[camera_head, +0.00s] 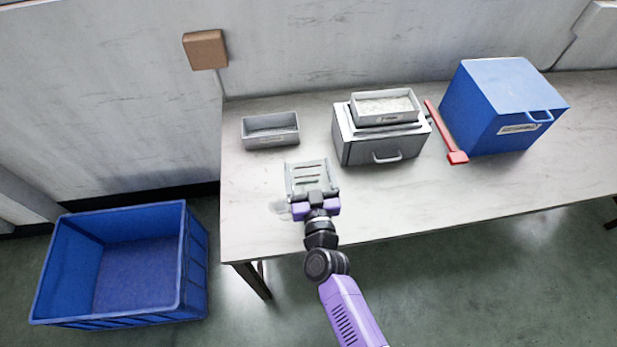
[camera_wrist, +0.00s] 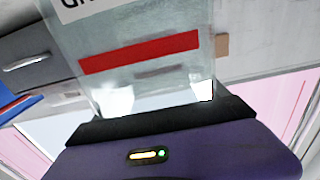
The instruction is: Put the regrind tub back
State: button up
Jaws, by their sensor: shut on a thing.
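My gripper (camera_head: 316,205) is shut on a pale, translucent tub (camera_head: 312,178) above the front left part of the table. The tub also fills the middle of the wrist view (camera_wrist: 145,55), with a red stripe and a partly cut-off label starting "GR" on its side. I cannot read the whole label, so I cannot confirm it as the regrind tub. A faint shadow lies on the table beside it, and it seems raised off the top.
A grey tray (camera_head: 270,140) stands at the back left of the table (camera_head: 245,225). A pale-filled tray (camera_head: 384,118) sits on a grey drawer box (camera_head: 375,150). A red tool (camera_head: 457,157) and blue lidded box (camera_head: 500,110) are right. A blue crate (camera_head: 195,250) stands on the floor.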

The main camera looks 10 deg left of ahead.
jog(key=shift+f+b, duration=0.3)
jog(key=shift+f, duration=0.7)
jog(key=shift+f, duration=0.1)
jog(key=shift+f, duration=0.1)
jog(key=o, duration=2)
jog(key=shift+c, duration=0.2)
jog(key=shift+r, duration=0.3)
jog(key=p+v, duration=0.1)
jog(key=v, duration=1.1)
jog(key=shift+p, duration=0.4)
